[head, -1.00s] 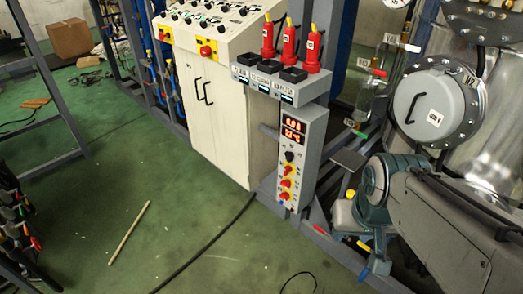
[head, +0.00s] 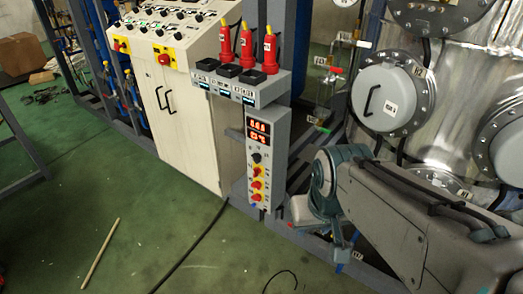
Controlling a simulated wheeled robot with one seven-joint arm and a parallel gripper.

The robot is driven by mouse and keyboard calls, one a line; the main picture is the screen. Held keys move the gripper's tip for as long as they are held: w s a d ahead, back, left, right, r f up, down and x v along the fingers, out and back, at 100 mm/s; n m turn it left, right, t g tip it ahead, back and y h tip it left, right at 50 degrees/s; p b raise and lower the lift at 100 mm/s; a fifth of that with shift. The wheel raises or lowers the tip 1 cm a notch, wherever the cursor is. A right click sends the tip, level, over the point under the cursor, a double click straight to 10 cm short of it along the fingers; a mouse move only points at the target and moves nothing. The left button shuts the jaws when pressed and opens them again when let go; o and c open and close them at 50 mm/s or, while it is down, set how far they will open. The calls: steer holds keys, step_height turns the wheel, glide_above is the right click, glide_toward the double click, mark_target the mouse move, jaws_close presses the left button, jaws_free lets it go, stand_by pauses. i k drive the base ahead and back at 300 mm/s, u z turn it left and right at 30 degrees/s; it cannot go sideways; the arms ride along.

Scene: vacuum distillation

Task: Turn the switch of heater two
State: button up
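A narrow grey control panel (head: 268,155) stands at the middle of the head view. It has two red lit displays (head: 259,131), a black knob (head: 256,158) and a column of red switches on yellow plates (head: 256,185). Their labels are too small to read, so I cannot tell which switch is heater two's. My arm reaches in from the right. Its end, a pale part with my gripper (head: 300,214), is just right of the panel's lower part and appears apart from the switches. The fingers are not clear enough to show open or shut.
A white cabinet (head: 185,120) with a sloped button console (head: 175,30) stands left of the panel. Red bottles (head: 247,48) stand above a grey shelf box (head: 240,85). A large metal vessel (head: 450,80) is behind my arm. A stick (head: 100,255) and a black cable lie on the green floor.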

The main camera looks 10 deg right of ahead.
mark_target(257, 185)
steer(key=k, duration=1.25)
steer(key=u, duration=0.7)
steer(key=i, duration=1.65)
steer(key=z, duration=0.4)
